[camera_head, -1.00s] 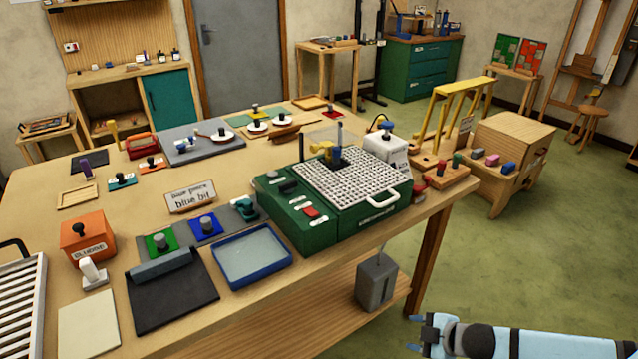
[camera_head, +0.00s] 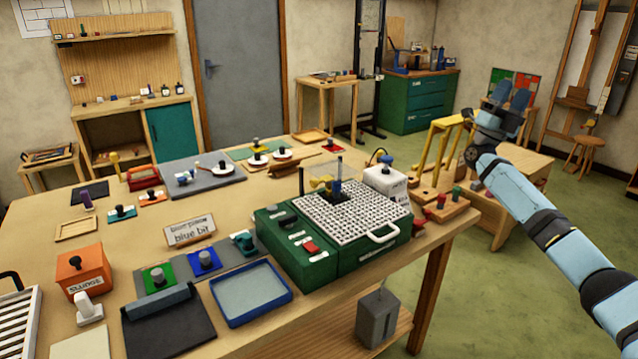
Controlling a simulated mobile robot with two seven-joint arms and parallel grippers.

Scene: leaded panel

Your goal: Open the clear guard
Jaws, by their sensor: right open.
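The clear guard (camera_head: 324,168) is a small transparent upright panel at the back of the green grinder (camera_head: 305,258). A yellow part (camera_head: 320,184) and a dark blue post (camera_head: 337,188) stand by it, over a white grid top (camera_head: 352,210). Whether the guard is open or closed is hard to tell. My right gripper (camera_head: 510,97) is open and empty, raised at the right in front of the green and red boards, well right of the grinder and apart from it. My left gripper is not in view.
A white box (camera_head: 386,182) stands right behind the grinder. A yellow rack (camera_head: 442,150) and wooden stand lie between the grinder and my right arm. The air above the grinder is free.

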